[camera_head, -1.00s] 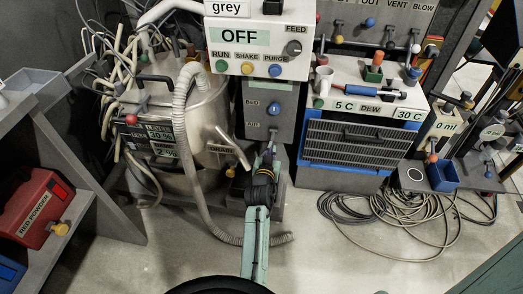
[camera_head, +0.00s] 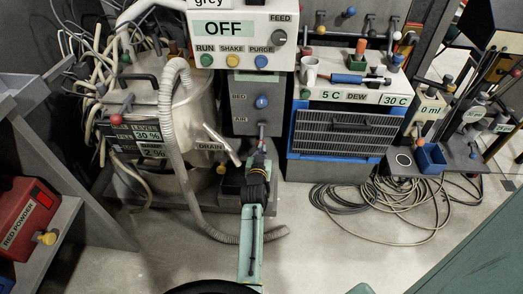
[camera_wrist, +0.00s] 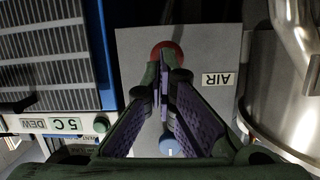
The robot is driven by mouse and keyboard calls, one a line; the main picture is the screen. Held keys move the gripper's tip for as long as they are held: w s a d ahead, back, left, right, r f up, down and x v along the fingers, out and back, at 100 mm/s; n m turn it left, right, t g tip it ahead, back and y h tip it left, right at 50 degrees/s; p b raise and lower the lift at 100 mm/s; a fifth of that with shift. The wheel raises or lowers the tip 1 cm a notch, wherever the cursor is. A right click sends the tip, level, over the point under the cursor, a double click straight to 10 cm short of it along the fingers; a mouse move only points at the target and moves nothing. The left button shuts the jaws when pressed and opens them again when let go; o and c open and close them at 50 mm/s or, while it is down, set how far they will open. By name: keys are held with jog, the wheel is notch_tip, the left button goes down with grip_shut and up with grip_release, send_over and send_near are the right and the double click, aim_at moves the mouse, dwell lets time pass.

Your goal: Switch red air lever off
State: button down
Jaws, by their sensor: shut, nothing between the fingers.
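The red lever knob (camera_wrist: 167,52) shows in the wrist view on a grey panel (camera_wrist: 205,50), partly covered by my fingertips. The label AIR (camera_wrist: 217,80) sits beside it, upside down. My gripper (camera_wrist: 160,68) is shut and empty, its tips in front of the red knob; I cannot tell whether they touch it. In the head view my gripper (camera_head: 260,150) reaches the lower part of the panel, under the label AIR (camera_head: 239,119). The red knob is not visible there, apparently hidden by my gripper. A blue knob (camera_wrist: 170,146) shows below my fingers in the wrist view.
A blue knob (camera_head: 262,102) is beside the label BED. The metal vessel (camera_head: 200,110) with a drain handle and a grey hose (camera_head: 172,150) stands left. The blue-framed filter unit (camera_head: 335,140) stands right. Coiled hoses (camera_head: 390,205) lie on the floor.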

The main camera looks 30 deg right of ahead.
notch_tip(320, 180, up, 10)
dwell(0.6)
dwell(0.4)
